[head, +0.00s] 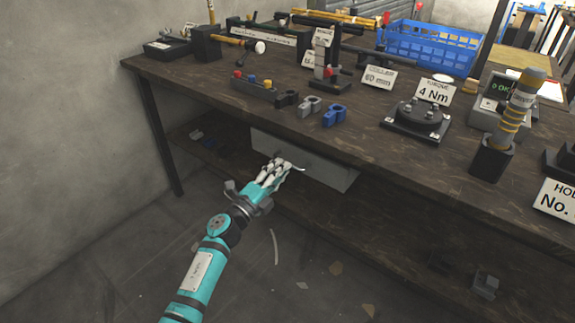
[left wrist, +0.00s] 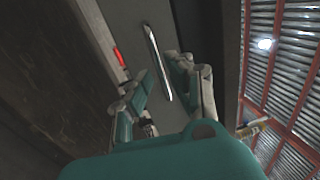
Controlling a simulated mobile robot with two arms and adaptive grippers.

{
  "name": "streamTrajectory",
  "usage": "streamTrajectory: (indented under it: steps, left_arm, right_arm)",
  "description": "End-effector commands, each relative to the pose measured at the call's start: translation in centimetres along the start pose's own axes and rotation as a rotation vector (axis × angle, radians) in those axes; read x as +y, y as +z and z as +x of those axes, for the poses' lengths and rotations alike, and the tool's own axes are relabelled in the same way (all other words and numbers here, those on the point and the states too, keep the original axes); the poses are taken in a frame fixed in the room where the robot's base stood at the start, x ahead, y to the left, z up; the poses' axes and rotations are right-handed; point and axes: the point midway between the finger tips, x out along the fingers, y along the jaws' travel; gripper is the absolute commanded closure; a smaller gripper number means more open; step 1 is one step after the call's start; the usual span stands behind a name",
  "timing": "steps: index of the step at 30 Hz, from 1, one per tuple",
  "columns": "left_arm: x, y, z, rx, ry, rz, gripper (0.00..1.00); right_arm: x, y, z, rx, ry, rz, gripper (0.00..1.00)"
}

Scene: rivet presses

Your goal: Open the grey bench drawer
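The grey bench drawer (head: 335,174) hangs under the front edge of the workbench, and its front looks closed against the bench. My left gripper (head: 277,170) is in front of the drawer and covers part of it. In the left wrist view, the drawer front (left wrist: 135,22) carries a shiny metal bar handle (left wrist: 158,62). The fingers of my left gripper (left wrist: 157,82) are spread, one on each side of the handle's lower end. I cannot tell whether they touch it. My right gripper is in neither view.
The dark wooden workbench (head: 215,90) holds a blue crate (head: 430,45), several clamps, a torque fixture (head: 417,120) and a yellow-handled driver (head: 515,110) in a holder. A lower shelf (head: 400,232) runs beneath. The floor in front is mostly clear.

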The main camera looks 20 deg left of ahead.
Motion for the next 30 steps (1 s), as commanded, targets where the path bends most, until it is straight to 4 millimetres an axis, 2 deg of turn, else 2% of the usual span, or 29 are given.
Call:
streamTrajectory:
  steps: [3,9,17,22,30]
  left_arm:
    - [0.1,-0.1,1.8,0.001,-0.001,-0.001,0.81]
    - [0.0,-0.1,3.1,0.001,0.000,-0.001,0.81]
    - [0.0,-0.1,3.2,0.001,0.001,-0.001,0.81]
    - [0.0,-0.1,3.2,0.001,0.000,-0.001,1.00]
    - [0.0,-0.1,3.2,0.001,0.001,-0.001,1.00]
  right_arm:
    - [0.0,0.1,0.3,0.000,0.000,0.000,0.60]
    - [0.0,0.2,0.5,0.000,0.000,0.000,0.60]
    - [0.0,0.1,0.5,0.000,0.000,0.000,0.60]
    - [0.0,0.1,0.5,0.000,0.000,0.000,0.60]
    - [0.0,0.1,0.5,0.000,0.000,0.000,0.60]
